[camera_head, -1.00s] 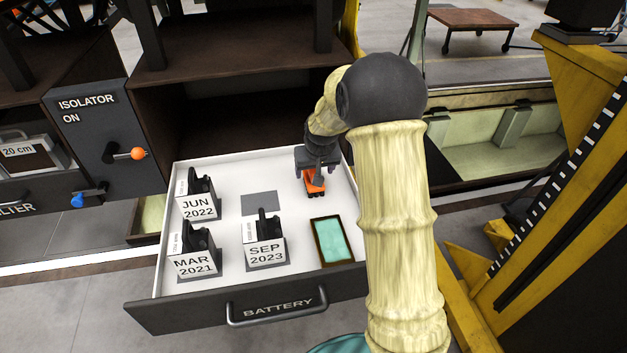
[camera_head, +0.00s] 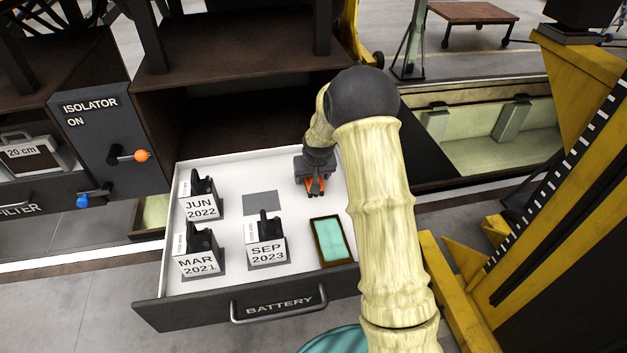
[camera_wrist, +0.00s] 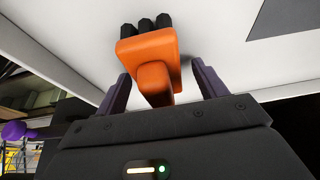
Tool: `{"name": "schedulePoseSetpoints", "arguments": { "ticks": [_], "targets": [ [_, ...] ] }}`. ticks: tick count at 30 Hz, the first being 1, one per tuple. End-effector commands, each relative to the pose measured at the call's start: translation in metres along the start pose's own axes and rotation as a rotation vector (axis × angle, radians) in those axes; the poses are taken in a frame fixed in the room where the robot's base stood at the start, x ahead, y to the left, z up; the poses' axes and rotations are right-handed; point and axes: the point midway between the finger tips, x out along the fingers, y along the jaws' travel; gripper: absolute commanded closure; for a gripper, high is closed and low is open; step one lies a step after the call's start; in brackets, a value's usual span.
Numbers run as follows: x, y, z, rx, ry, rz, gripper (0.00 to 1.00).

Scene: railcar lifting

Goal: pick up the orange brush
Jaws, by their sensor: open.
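The orange brush (camera_head: 316,184) lies on the white floor of the open battery drawer (camera_head: 225,282), near its back right. In the wrist view the orange brush (camera_wrist: 148,54) shows its wide head with black bristle tufts at the far end and its handle toward me. My gripper (camera_head: 315,190) is low over the brush and hides part of it. In the wrist view my gripper (camera_wrist: 160,92) is open, with one dark finger on each side of the orange handle. I cannot tell whether either finger touches it.
Battery blocks marked JUN 2022 (camera_head: 201,208), MAR 2021 (camera_head: 197,262) and SEP 2023 (camera_head: 266,252) stand left of my gripper. A teal-topped tray (camera_head: 330,242) lies in front of it. The drawer walls are close behind and to the right.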

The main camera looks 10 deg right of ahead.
Motion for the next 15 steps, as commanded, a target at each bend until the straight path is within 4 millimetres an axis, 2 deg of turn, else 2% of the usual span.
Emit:
{"name": "schedulePoseSetpoints", "arguments": {
  "ticks": [5,13,15],
  "targets": [
    [-0.0002,0.0007,0.0000,0.001,0.000,0.000,0.29],
    [-0.0003,0.0017,0.0000,0.002,0.000,0.001,0.80],
    [-0.0005,0.0017,-0.0002,0.002,0.000,0.001,0.80]
  ]
}}
